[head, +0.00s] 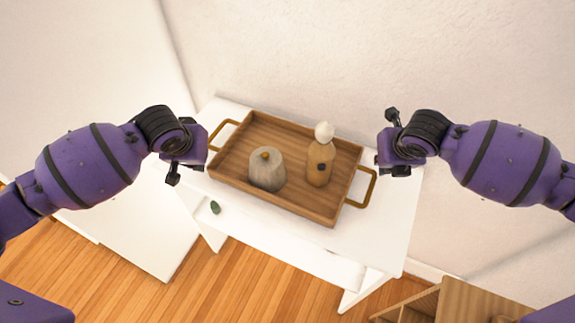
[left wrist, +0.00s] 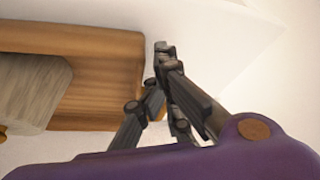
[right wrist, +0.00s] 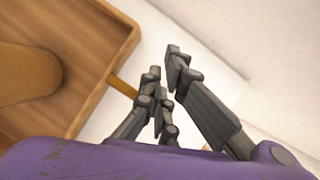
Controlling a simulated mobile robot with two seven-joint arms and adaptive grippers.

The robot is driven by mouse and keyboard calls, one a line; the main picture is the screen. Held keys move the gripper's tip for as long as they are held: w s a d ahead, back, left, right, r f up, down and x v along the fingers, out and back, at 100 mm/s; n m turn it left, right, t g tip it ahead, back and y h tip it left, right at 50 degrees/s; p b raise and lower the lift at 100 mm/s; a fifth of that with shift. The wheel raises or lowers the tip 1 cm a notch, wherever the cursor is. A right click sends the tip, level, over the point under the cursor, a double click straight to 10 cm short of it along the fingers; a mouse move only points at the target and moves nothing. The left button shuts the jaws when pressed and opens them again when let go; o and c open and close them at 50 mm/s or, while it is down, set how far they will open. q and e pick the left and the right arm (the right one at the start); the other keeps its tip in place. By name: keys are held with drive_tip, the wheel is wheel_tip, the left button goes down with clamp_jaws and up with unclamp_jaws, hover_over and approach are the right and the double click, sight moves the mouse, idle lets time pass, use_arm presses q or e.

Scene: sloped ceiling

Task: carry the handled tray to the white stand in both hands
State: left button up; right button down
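The brown wooden tray (head: 240,188) has a brass-coloured handle at each end and sits on a white table (head: 385,235). A grey lidded jar (head: 267,170) and a tan bottle with a white round top (head: 320,160) stand in it. My left gripper (head: 183,152) is open and empty beside the left handle (head: 222,135); in the left wrist view its fingers (left wrist: 157,67) partly cover that handle. My right gripper (head: 388,145) is open and empty, just beyond the right handle (head: 363,187); its fingers (right wrist: 163,62) show beside the handle in the right wrist view.
A small green object (head: 215,207) lies on the table's front edge. A large white surface (head: 135,225) is at the left; I cannot tell whether it is the stand. A wooden shelf unit (head: 465,302) is at the lower right. Walls rise behind; the wooden floor (head: 235,270) shows in front.

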use_arm(q)
drive_tip(key=o, duration=0.4)
drive_tip(key=shift+a, duration=0.7)
use_arm(e)
drive_tip(key=shift+d, duration=0.7)
use_arm(q)
drive_tip(key=shift+f, duration=0.1)
use_arm(e)
drive_tip(key=c, duration=2)
unclamp_jaws()
drive_tip(key=shift+f, duration=0.1)
drive_tip(key=shift+c, duration=0.2)
use_arm(q)
drive_tip(key=shift+a, duration=0.1)
use_arm(e)
drive_tip(key=shift+d, duration=0.1)
drive_tip(key=shift+s+r, duration=0.1)
drive_tip(key=shift+r, duration=0.1)
use_arm(q)
drive_tip(key=v, duration=1.2)
use_arm(e)
drive_tip(key=v, duration=1.1)
drive_tip(key=shift+s+r, duration=0.2)
drive_tip(key=shift+r, duration=0.1)
drive_tip(key=shift+f, duration=0.1)
